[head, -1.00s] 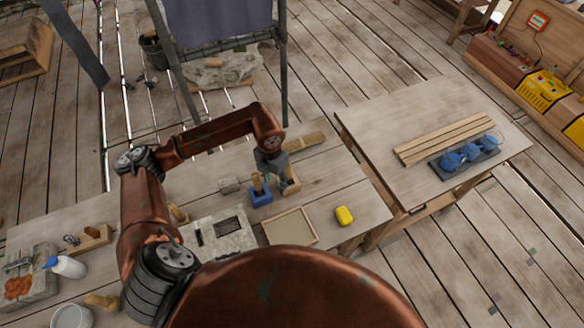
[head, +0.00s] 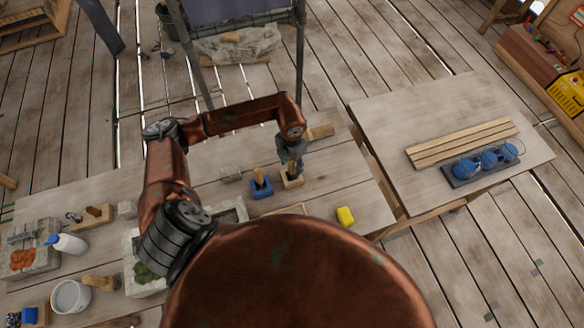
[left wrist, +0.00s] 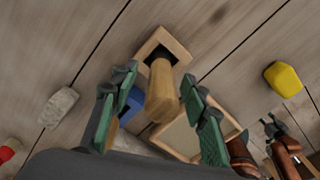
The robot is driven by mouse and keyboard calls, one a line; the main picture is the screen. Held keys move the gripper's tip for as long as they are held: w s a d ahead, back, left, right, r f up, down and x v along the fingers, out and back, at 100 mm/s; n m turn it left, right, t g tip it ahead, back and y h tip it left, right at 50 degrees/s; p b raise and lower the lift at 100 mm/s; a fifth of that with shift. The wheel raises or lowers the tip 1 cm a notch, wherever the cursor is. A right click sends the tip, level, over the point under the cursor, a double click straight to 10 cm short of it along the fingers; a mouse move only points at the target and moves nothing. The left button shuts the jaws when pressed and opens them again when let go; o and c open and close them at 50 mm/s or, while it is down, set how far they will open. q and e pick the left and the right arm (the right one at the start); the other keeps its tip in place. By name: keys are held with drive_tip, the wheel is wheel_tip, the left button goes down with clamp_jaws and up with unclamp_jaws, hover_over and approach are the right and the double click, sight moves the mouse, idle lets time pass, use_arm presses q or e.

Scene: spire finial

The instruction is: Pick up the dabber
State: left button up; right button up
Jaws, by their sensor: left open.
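The dabber, as far as I can tell, is the tan wooden-handled tool (left wrist: 162,98) in the left wrist view. It stands in a square wooden holder (left wrist: 153,45), also seen in the head view (head: 293,184). My left gripper (head: 291,162) is above this holder. In the left wrist view its green fingers (left wrist: 157,84) are open, one on each side of the handle, with visible gaps. The dabber's lower end is hidden in the holder. Copper parts with dark fingers (left wrist: 274,130) at the lower right look like my right gripper; its opening is unclear.
A blue holder (head: 262,189) with another wooden handle (head: 258,174) stands close left of the wooden holder. A grey stone (head: 230,174), a yellow block (head: 345,216) and a wooden block (head: 321,132) lie nearby. A shallow tray (left wrist: 180,138) is partly hidden.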

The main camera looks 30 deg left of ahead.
use_arm(q)
drive_tip(key=shift+f, duration=1.25)
use_arm(e)
drive_tip(key=w, duration=0.2)
drive_tip(key=shift+w+a+r, duration=0.1)
drive_tip(key=shift+w+r, duration=0.25)
drive_tip(key=shift+w, duration=0.05)
use_arm(q)
drive_tip(key=shift+c, duration=0.6)
use_arm(e)
drive_tip(key=shift+s, duration=0.15)
use_arm(q)
drive_tip(key=c, duration=0.5)
clamp_jaws()
use_arm(e)
drive_tip(key=shift+s, duration=0.45)
